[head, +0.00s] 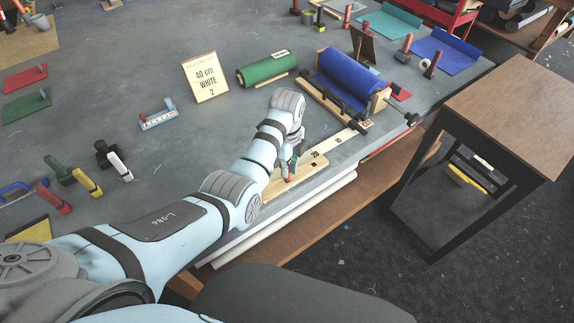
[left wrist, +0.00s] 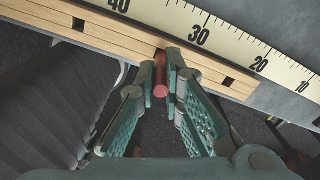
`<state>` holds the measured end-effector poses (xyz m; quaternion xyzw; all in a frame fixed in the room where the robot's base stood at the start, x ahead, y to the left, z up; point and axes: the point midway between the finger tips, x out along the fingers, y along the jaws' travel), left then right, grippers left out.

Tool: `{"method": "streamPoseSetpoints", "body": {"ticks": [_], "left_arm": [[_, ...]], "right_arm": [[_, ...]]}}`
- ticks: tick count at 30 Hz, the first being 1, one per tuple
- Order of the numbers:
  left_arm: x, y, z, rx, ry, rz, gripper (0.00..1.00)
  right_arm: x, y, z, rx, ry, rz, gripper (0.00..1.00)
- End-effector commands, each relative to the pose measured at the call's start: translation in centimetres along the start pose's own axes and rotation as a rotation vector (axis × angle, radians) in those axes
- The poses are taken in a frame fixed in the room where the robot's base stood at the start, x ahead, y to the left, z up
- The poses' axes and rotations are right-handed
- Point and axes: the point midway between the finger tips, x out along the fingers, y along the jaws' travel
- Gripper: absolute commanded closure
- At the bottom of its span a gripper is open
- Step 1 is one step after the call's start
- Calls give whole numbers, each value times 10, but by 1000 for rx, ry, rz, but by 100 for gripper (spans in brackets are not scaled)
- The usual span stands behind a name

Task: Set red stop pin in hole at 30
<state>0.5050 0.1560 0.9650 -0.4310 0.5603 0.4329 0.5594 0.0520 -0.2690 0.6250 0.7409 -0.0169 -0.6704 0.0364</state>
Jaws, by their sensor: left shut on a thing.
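My left gripper (left wrist: 163,72) is shut on the red stop pin (left wrist: 160,76), with a finger on each side. In the left wrist view the pin's far end lies at the wooden strip (left wrist: 115,38), level with the 30 mark on the scale (left wrist: 230,45). The fingers partly hide the spot, so I cannot tell whether the pin's tip is in the hole. In the head view the gripper (head: 290,174) is at the strip on the bench's front edge. My right gripper is not in view.
A blue roll (head: 346,80) sits on a wooden stand beyond the scale. A green roll (head: 266,68) and a card reading 40 cm WHITE 2 (head: 205,78) stand on the bench (head: 150,70). White tubes lie below its front edge. A side table (head: 510,110) stands at right.

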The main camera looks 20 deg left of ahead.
Motion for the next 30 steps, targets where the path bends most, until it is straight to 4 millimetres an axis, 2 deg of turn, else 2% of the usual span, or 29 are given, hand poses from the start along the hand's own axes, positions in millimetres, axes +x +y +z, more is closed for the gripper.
{"method": "streamPoseSetpoints", "body": {"ticks": [19,20,23,24,30], "left_arm": [[17,0,0,0,0,0,100],[16,0,0,0,0,0,87],[16,0,0,0,0,0,71],[16,0,0,0,0,0,68],[16,0,0,0,0,0,68]], "right_arm": [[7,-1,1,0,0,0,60],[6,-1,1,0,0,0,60],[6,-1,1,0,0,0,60],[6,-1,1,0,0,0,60],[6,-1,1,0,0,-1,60]]}}
